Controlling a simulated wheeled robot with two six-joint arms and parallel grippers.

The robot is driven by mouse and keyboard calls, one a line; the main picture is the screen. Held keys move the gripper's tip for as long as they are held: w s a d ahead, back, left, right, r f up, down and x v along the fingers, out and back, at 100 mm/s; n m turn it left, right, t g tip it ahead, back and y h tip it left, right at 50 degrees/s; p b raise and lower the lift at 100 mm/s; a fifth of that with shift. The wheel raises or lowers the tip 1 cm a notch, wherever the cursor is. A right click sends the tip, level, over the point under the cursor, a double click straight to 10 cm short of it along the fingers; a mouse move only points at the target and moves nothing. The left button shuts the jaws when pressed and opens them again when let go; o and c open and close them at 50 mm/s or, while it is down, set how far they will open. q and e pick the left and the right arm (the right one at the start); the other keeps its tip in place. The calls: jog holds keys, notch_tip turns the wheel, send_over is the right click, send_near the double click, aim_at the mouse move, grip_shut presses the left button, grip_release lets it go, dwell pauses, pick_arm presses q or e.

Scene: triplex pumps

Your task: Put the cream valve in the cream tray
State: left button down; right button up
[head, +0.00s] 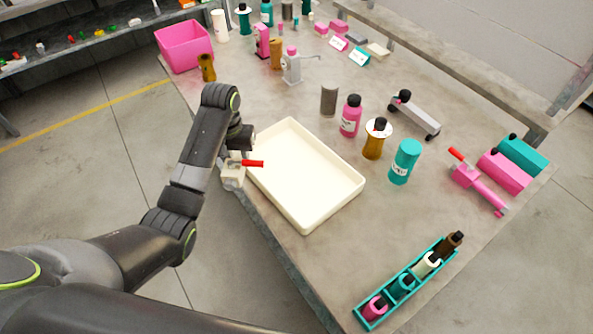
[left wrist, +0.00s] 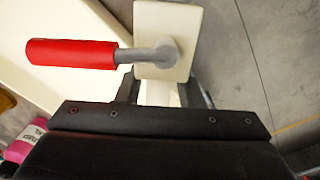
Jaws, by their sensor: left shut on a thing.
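The cream valve (head: 231,177) has a pale blocky body and a red handle. My left gripper (head: 240,158) is shut on it, beside the left rim of the cream tray in the head view. The red handle points toward the tray and overlaps its left edge in the picture. In the left wrist view the valve body (left wrist: 168,38) shows beyond the gripper (left wrist: 163,92), with the red handle to the left. The cream tray (head: 305,176) is empty on the table; part of it shows in the left wrist view (left wrist: 55,18). My right gripper is out of view.
Right of the tray stand a grey cylinder (head: 329,100), a pink bottle (head: 350,117), a brown bottle (head: 374,143) and a teal bottle (head: 405,162). A pink valve (head: 480,185) lies farther right. A teal rack (head: 393,297) holds small bottles. A pink bin (head: 184,47) stands far left.

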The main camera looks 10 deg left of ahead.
pick_arm(q)
jog(key=w+d+n, duration=0.1)
jog(key=d+n, duration=0.3)
jog(key=d, duration=0.2)
jog(key=n+p, duration=0.2)
jog(key=n, duration=0.2)
send_near(288, 187)
jog(key=shift+w+d+f, duration=0.1)
jog(key=shift+w+f, duration=0.05)
jog(key=shift+f, duration=3.05)
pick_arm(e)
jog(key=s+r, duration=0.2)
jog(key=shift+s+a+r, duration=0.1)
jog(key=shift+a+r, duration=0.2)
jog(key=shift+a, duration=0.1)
pick_arm(q)
jog(key=shift+f, duration=0.1)
jog(key=c, duration=1)
grip_release()
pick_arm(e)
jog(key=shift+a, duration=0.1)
pick_arm(q)
jog(key=shift+o, duration=0.2)
notch_tip(288, 187, up, 12)
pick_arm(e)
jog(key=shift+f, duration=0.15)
